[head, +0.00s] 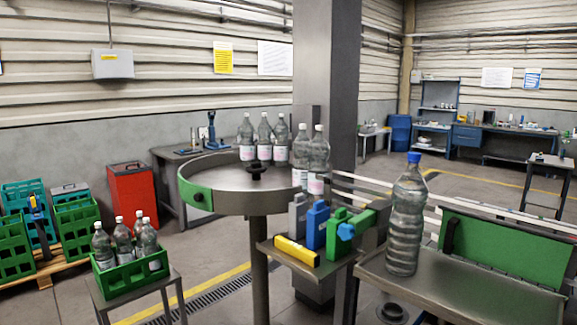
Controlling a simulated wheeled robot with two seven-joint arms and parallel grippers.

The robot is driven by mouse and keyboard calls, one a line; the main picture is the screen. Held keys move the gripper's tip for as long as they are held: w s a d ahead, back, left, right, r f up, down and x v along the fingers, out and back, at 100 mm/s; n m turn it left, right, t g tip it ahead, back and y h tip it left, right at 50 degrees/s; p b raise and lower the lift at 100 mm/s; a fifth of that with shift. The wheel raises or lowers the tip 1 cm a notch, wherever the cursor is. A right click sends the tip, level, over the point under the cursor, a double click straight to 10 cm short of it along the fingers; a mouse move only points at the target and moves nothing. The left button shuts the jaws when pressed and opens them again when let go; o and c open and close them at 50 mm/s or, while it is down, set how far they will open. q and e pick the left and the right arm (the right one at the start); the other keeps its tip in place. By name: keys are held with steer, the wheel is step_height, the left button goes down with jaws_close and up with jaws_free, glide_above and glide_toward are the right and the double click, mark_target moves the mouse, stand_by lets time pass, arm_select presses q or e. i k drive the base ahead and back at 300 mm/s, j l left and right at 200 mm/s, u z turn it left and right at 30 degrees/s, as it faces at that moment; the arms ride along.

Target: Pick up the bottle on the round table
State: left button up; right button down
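Several clear bottles with white caps and pale labels stand upright on the round table (225,178), which has a metal top and a green guard on its left rim. A back group includes a left bottle (247,140), a middle bottle (265,138) and a right bottle (281,142). A larger clear bottle with a blue cap (407,222) stands upright on a metal bench to the right. Neither of my grippers is in view.
Blue, grey and green machine parts (317,225) and a yellow block (297,251) sit before the round table. The metal bench (470,290) has a green panel (505,247). A green crate of bottles (130,275) stands on a stool at left. A grey pillar (326,70) rises behind.

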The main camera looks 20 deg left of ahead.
mark_target(301, 146)
steer(key=i+j+z, duration=0.1)
steer(key=j, duration=0.8)
steer(key=i+j, duration=0.2)
steer(key=j, duration=0.75)
steer(key=i+j+z, duration=0.15)
steer(key=j, duration=1.7)
steer(key=i+z, duration=0.05)
